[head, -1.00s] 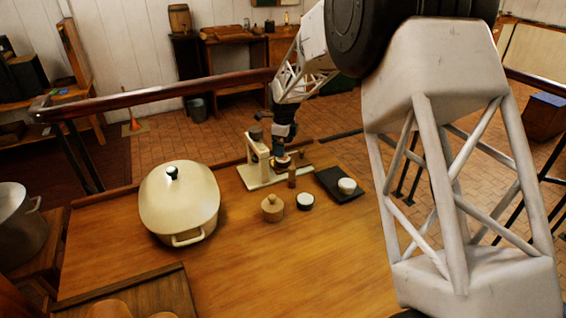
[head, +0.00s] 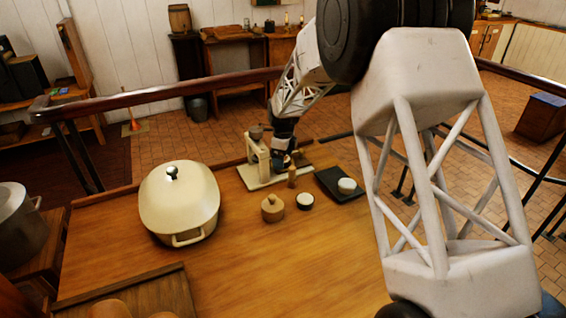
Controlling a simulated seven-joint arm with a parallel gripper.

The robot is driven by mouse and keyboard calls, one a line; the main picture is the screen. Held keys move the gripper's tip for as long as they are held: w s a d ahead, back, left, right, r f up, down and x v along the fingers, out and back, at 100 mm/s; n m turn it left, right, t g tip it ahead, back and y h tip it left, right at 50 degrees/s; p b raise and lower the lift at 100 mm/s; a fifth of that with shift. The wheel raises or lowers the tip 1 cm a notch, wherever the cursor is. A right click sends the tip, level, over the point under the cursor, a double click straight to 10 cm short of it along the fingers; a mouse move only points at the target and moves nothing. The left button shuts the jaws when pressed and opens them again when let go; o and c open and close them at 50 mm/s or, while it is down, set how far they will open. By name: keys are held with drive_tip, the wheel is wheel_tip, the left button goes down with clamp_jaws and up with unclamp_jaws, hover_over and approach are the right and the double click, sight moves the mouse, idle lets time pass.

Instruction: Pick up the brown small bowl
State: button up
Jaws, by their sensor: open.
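A small brownish bowl-like thing (head: 256,132) sits on top of a cream stand (head: 251,177) at the back of the wooden table; it is too small to be sure that it is the brown small bowl. A small dark bowl or cup with a white top (head: 305,202) stands nearer the front. My gripper (head: 282,166) points down just right of the stand's upright, low over the table. Its jaws are open; the fingertips are small and partly hidden by the stand. I see nothing held.
A lidded tan pot (head: 272,208) and a small brown upright piece (head: 292,178) stand close to my gripper. A dark tray (head: 328,180) holds a white cup (head: 347,186). A large cream casserole (head: 180,200) fills the left. The table's front middle (head: 270,270) is clear.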

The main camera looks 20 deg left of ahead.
idle(0.4)
drive_tip(key=c, duration=1)
drive_tip(key=shift+r, duration=0.15)
drive_tip(key=shift+c, duration=0.2)
wheel_tip(320, 180, up, 10)
idle(0.4)
